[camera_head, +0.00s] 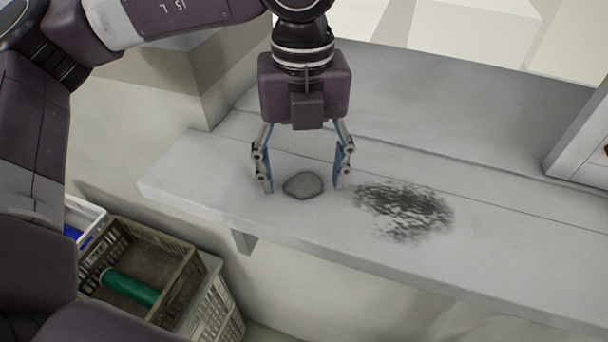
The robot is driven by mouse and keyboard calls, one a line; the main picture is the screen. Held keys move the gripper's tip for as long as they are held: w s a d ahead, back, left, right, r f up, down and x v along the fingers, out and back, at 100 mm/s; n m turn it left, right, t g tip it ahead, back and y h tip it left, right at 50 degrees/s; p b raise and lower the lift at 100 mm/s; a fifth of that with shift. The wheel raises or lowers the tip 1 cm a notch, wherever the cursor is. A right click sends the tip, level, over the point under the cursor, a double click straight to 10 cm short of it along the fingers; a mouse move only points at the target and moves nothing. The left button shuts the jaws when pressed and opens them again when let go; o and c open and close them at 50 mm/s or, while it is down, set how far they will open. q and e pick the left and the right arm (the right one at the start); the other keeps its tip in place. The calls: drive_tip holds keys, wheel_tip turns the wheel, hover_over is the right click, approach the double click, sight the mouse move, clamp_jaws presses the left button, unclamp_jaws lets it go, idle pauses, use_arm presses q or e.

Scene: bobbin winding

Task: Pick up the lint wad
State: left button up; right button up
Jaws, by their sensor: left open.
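The lint wad (303,185) is a small grey rounded lump on the light grey shelf (200,175), near the shelf's left end. My left gripper (302,187) points down over it, with its fingers spread open on either side of the wad. A narrow gap shows between the wad and each finger, so the fingers look apart from it. I cannot tell exactly how high the fingertips are above the shelf. My right gripper is not in view.
A dark speckled patch (403,208) marks the shelf right of the wad. Below left stand crates, one brown crate (183,285) holding a green cylinder (130,288). A pale upright frame (580,140) stands at the right. The shelf's front right is clear.

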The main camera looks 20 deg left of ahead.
use_arm(q)
drive_tip(key=c, duration=0.9)
drive_tip(key=shift+o, duration=0.2)
